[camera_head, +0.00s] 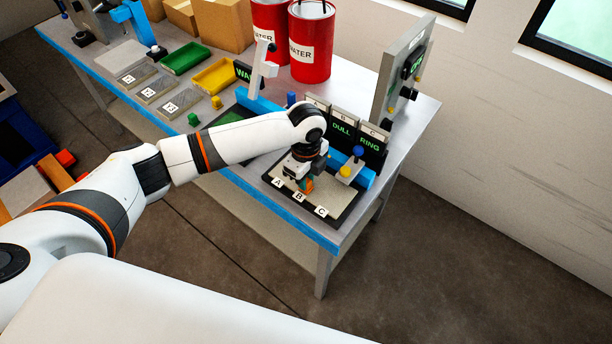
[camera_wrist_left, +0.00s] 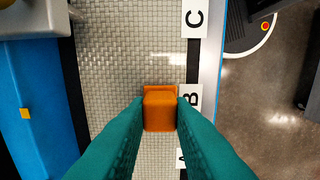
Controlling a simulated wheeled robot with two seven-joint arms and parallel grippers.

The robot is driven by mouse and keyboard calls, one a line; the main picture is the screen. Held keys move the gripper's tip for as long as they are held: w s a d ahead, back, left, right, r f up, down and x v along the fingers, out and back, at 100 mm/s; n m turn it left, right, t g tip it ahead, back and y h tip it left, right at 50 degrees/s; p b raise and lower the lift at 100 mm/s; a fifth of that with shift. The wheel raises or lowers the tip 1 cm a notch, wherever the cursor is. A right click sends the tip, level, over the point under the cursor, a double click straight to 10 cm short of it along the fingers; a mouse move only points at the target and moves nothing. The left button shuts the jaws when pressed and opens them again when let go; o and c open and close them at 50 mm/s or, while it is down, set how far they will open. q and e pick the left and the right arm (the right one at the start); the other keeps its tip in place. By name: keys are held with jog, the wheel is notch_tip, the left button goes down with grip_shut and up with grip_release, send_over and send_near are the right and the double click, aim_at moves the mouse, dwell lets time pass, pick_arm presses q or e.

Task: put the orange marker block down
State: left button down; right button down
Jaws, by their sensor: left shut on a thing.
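The orange marker block (camera_wrist_left: 160,110) is between the two teal fingertips of my left gripper (camera_wrist_left: 160,118) in the wrist view. The gripper is shut on it. The block is over the light meshed pad (camera_wrist_left: 110,60), beside the label B (camera_wrist_left: 193,97); whether it touches the pad is not clear. In the head view my left gripper (camera_head: 303,183) points down over the same pad, near labels A (camera_head: 278,183), B (camera_head: 298,196) and C (camera_head: 321,211). There the block is a small orange patch, mostly covered by the fingers. My right gripper is not in view.
Behind the pad stand dark signs reading DULL (camera_head: 342,127) and RING (camera_head: 370,143). A bracket with a yellow knob (camera_head: 345,172) and a blue knob (camera_head: 358,151) is close to the gripper's right. Red water drums (camera_head: 312,48) stand farther back. The pad is clear near C.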

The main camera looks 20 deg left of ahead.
pick_arm(q)
jog(key=c, duration=1.3)
grip_release()
jog(key=shift+f, duration=0.1)
notch_tip(320, 180, up, 12)
jog(key=shift+r+b, duration=0.2)
jog(key=shift+b, duration=0.55)
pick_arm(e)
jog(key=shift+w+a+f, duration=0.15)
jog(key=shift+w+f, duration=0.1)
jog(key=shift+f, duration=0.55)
pick_arm(q)
jog(key=shift+d+f, duration=0.1)
